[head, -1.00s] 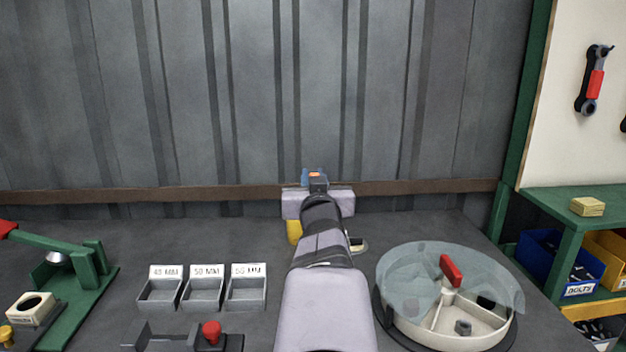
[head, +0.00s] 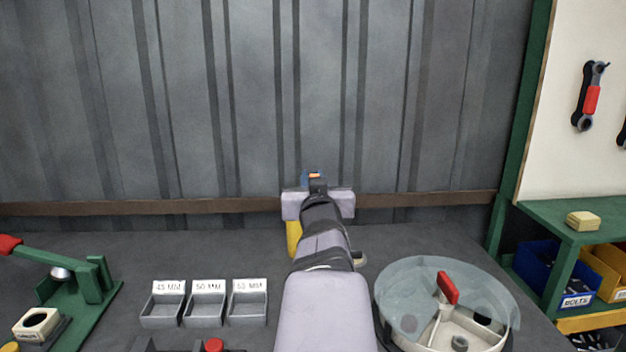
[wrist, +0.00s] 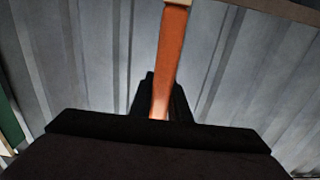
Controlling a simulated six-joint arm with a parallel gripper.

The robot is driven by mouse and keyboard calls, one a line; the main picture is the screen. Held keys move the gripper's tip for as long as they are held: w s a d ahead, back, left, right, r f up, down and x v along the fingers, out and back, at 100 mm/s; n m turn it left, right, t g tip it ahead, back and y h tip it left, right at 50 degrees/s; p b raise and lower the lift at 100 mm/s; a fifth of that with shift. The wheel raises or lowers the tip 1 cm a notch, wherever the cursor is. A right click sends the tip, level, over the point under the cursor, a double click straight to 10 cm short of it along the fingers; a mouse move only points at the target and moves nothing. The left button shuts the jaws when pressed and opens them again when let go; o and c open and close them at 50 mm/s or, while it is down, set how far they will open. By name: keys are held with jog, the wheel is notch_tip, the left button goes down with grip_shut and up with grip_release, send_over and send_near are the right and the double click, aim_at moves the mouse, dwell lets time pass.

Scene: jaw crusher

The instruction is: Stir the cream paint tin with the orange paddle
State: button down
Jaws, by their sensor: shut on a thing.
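My gripper (wrist: 160,105) is shut on the orange paddle (wrist: 172,60), whose orange shaft runs up and away from the black fingers in the wrist view. The shaft's far end is pale and cut off by the top edge. In the head view a small orange patch (head: 315,175) shows at the far end of my arm, in front of the wall; the fingers are hidden there. A small cream-rimmed thing (head: 360,259), perhaps the cream paint tin, is mostly hidden behind my arm. I cannot tell whether the paddle is near it.
A yellow upright thing (head: 293,238) stands just left of my arm. Grey labelled bins (head: 205,312) are at left, beside a green press (head: 85,300). A round tray (head: 455,335) with a clear cover and red handle is at right. The corrugated wall (head: 250,100) closes off the back.

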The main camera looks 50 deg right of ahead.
jog(key=shift+r, duration=0.1)
jog(key=shift+r+p, duration=2.3)
jog(key=shift+r, duration=0.2)
